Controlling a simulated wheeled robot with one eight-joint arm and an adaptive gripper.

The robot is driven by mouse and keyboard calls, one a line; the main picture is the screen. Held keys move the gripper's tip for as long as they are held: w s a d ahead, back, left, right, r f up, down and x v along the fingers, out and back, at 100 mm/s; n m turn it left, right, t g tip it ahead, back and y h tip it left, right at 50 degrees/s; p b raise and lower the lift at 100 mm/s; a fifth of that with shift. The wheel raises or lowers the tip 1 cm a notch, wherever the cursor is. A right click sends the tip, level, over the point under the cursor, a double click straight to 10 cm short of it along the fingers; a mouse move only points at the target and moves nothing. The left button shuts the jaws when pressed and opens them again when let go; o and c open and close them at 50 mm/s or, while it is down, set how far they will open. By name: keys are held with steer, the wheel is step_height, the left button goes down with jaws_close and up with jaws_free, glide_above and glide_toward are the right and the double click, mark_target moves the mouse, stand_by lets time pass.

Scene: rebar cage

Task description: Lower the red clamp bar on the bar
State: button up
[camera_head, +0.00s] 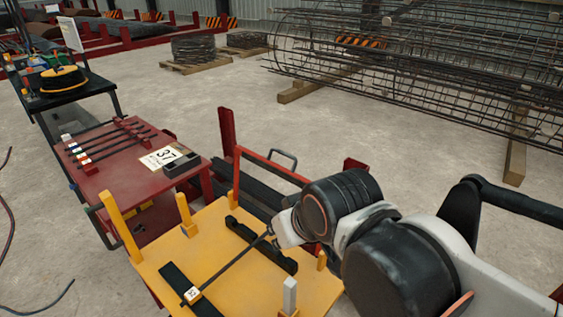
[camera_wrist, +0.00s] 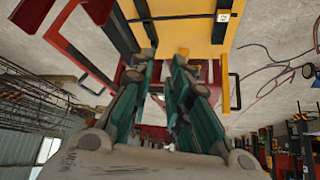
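A red bar frame (camera_head: 270,165), which looks like the clamp bar, stands raised at the far edge of the yellow table (camera_head: 215,262). A thin dark bar (camera_head: 228,270) with a white tag (camera_head: 192,295) lies across two black supports on this table. My gripper (camera_head: 275,232) is over the table's right part, near the bar's far end; its fingers are mostly hidden by my arm there. In the wrist view, my gripper's teal fingers (camera_wrist: 164,56) are apart, with no held thing visible between them. The yellow table (camera_wrist: 185,30) is beyond the fingertips. Contact cannot be told.
Yellow posts (camera_head: 120,225) stand on the table. A red cart (camera_head: 125,165) with several dark rods and a "37" sign (camera_head: 160,157) stands to the left. A black handle (camera_head: 284,158) is behind the red frame. A large rebar cage (camera_head: 430,70) lies behind; open floor lies between.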

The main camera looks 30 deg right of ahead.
steer(key=shift+w+d+r, duration=0.1)
steer(key=shift+w+r, duration=0.1)
steer(key=shift+r, duration=0.15)
jaws_close()
steer(key=w+d+r+m+g+h+p, duration=0.1)
steer(key=w+d+r+m+p, duration=0.3)
steer(key=w, duration=0.6)
steer(key=w+d+r+m+g+h+p, duration=0.15)
steer(key=w+d+r+m+p, duration=0.35)
steer(key=w, duration=0.6)
steer(key=w+d+f+m+g+p, duration=0.1)
steer(key=w+d+f+m+p, duration=0.1)
steer(key=w+d, duration=0.4)
steer(key=w+d+f+m+g+h+p, duration=0.1)
steer(key=w+d+f+m+g+p, duration=0.1)
steer(key=w+d+f+p, duration=0.2)
steer(key=w+d, duration=0.3)
steer(key=w, duration=0.3)
steer(key=shift+d+f, duration=0.2)
steer(key=shift+d, duration=0.1)
